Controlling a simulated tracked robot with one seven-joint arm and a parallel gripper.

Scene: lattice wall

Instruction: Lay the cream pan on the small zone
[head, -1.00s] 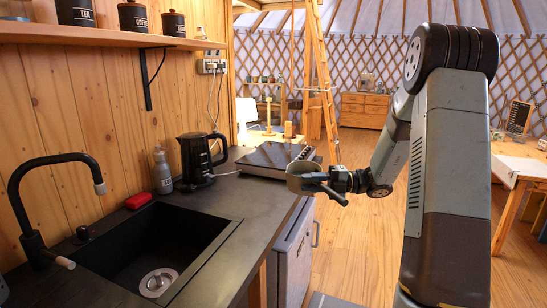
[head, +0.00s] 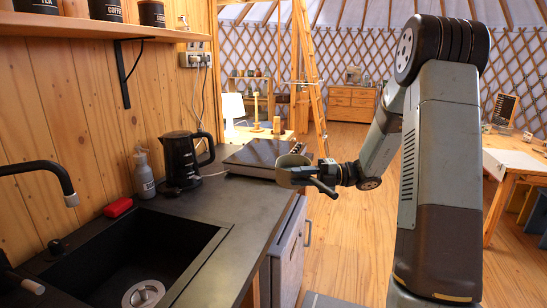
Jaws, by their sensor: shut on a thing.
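The cream pan (head: 292,169) is in the middle of the head view, above the counter's right edge and in front of the cooktop. Its dark handle (head: 322,187) points down to the right. My gripper (head: 328,173) is shut on the pan at its right side and holds it off the counter, roughly level. The dark cooktop (head: 255,153) lies on the counter behind the pan, partly covered by it. Its zones are too small and dark to tell apart, so I cannot pick out the small zone.
The black kettle (head: 187,160) stands left of the cooktop, with a grey bottle (head: 144,174) and a red sponge (head: 118,208) nearer. The sink (head: 140,257) and black faucet (head: 50,175) are at the front left. The counter (head: 235,205) between sink and cooktop is clear.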

